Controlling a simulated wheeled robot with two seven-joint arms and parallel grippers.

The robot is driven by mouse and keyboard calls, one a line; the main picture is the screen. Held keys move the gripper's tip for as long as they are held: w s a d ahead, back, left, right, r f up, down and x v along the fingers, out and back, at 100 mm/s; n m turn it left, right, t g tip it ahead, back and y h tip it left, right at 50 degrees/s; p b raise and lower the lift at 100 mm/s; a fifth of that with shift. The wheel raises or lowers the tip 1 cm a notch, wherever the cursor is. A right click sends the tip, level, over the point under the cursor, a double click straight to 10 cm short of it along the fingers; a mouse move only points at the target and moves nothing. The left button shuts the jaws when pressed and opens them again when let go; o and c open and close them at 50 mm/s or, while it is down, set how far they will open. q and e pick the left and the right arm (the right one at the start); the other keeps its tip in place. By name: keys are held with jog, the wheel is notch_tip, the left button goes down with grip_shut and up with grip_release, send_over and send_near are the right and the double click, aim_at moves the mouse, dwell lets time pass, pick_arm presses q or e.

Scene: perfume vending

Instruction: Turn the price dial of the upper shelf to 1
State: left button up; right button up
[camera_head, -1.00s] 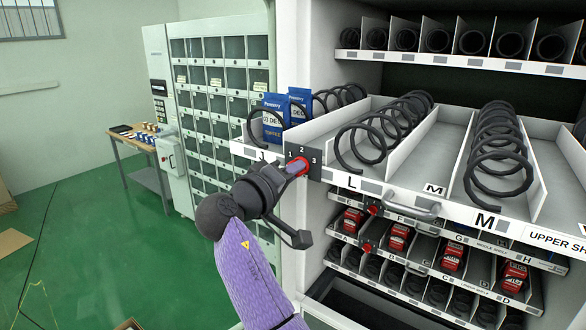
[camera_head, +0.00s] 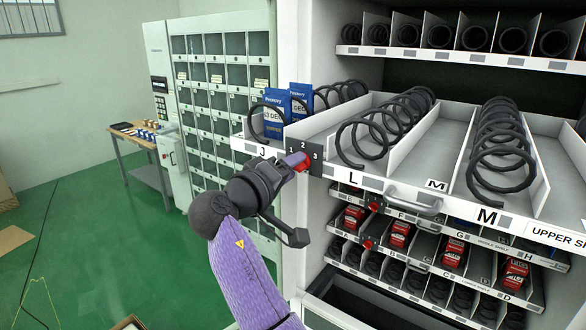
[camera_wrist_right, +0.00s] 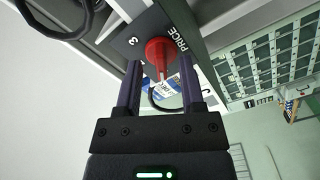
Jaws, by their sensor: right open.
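The red price dial (camera_head: 304,164) sits on a dark plate (camera_head: 315,157) marked 1, 2, 3 at the front left of the pulled-out upper shelf (camera_head: 375,187). My right gripper (camera_head: 296,160) is at the dial and partly covers it. In the right wrist view the red dial (camera_wrist_right: 158,49) lies between the two fingers of the open right gripper (camera_wrist_right: 160,64), with the word PRICE and the 3 beside it. I cannot tell whether the fingers touch it or which number it points to. My left gripper is not in view.
A shelf handle (camera_head: 413,203) is right of the dial. Two smaller red dials (camera_head: 375,207) are on the lower shelves. Blue packets (camera_head: 277,112) stand in the leftmost upper slot. A locker cabinet (camera_head: 222,88) and a table (camera_head: 140,135) stand at the left.

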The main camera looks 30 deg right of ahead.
jog(key=b+v, duration=0.3)
jog(key=v, duration=0.6)
